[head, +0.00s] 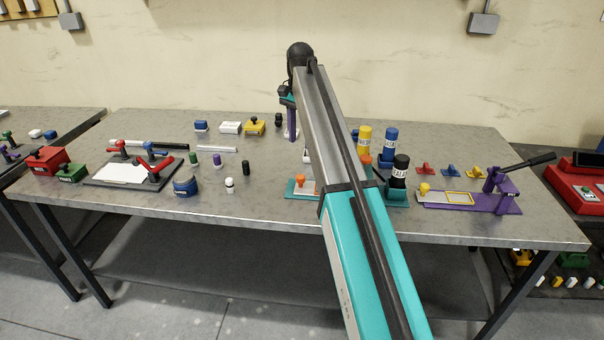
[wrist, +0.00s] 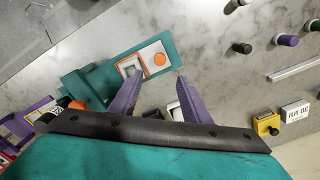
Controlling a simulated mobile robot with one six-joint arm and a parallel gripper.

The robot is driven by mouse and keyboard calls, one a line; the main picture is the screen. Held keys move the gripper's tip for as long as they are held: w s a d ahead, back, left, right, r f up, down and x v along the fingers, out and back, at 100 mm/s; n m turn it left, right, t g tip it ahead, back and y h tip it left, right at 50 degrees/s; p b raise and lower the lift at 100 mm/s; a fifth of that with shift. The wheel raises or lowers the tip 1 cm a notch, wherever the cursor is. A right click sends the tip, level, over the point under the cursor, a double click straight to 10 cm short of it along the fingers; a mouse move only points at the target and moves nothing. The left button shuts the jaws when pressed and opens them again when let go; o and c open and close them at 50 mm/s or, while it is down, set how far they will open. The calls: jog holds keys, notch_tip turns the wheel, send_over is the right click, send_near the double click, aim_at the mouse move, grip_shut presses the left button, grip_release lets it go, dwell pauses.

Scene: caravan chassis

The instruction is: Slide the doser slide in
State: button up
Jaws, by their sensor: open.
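The teal doser (head: 302,193) lies near the table's front edge, partly behind my arm in the head view. In the wrist view its teal base (wrist: 108,82) runs diagonally, with a white slide (wrist: 146,50) at its outer end. An orange round part (wrist: 159,59) sits on the slide; it also shows as an orange knob in the head view (head: 300,179). My gripper (wrist: 159,80) is open, its two purple fingers apart with nothing held. In the wrist view the fingertips appear just below the slide; I cannot tell the height gap.
Yellow (head: 364,140), blue (head: 390,142) and black (head: 400,172) bottles stand right of my arm. A purple lever press (head: 500,195) is further right. Small caps (head: 230,185) and a clamp board (head: 122,173) lie left. Bare tabletop surrounds the doser's left side.

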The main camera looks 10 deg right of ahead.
aim_at(301, 176)
jog(key=shift+f, duration=0.1)
jog(key=shift+f+p, duration=1.4)
jog(key=shift+f, duration=5.45)
jog(key=shift+c, duration=0.4)
grip_shut()
